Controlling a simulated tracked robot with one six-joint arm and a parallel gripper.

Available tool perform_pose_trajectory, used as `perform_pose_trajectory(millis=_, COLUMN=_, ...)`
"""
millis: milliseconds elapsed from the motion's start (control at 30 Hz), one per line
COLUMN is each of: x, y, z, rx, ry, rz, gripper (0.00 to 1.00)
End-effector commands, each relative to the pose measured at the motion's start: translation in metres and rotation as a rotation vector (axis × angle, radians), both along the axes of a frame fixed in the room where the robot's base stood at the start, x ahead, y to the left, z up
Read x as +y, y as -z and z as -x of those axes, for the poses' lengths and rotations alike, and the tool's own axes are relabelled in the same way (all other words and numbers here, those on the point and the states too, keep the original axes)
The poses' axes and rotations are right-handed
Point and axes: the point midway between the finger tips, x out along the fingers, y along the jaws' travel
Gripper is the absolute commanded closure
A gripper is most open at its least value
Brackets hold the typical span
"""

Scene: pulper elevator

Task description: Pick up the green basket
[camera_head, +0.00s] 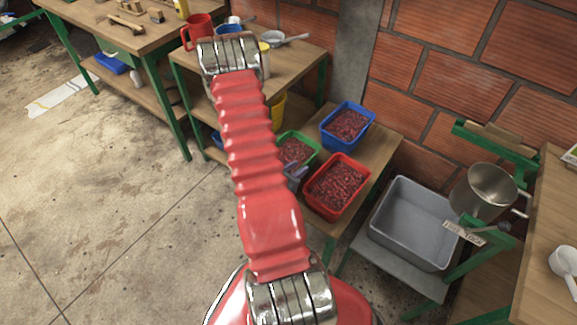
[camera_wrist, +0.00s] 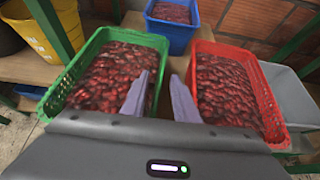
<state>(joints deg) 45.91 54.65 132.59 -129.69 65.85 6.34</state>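The green basket (camera_head: 314,145), full of dark red berries, stands on a low wooden table, partly hidden by my arm in the head view. In the wrist view the green basket (camera_wrist: 57,92) fills the left side. My gripper (camera_wrist: 160,80) is open, with a gap between its two grey fingers. The left finger overlaps the basket's right part, and the right finger lies towards the red basket. The basket's right rim shows between them; I cannot tell how far down the fingers reach. In the head view my gripper (camera_head: 297,173) is small and partly hidden.
A red basket (camera_head: 310,205) of berries stands close on the right, and a blue basket (camera_head: 371,112) behind. A grey tub (camera_head: 384,208) and a metal pot (camera_head: 487,190) stand further right. A yellow bucket (camera_wrist: 34,30) is at left. A brick wall (camera_head: 440,75) closes the back.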

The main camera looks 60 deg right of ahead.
Motion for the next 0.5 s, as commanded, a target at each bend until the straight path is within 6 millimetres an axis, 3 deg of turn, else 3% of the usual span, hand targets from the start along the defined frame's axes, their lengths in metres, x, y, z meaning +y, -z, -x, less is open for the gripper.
perform_pose_trajectory(millis=500, x=-0.044, y=0.023, z=0.007, rx=-0.001, ry=0.003, rz=0.0, gripper=0.73)
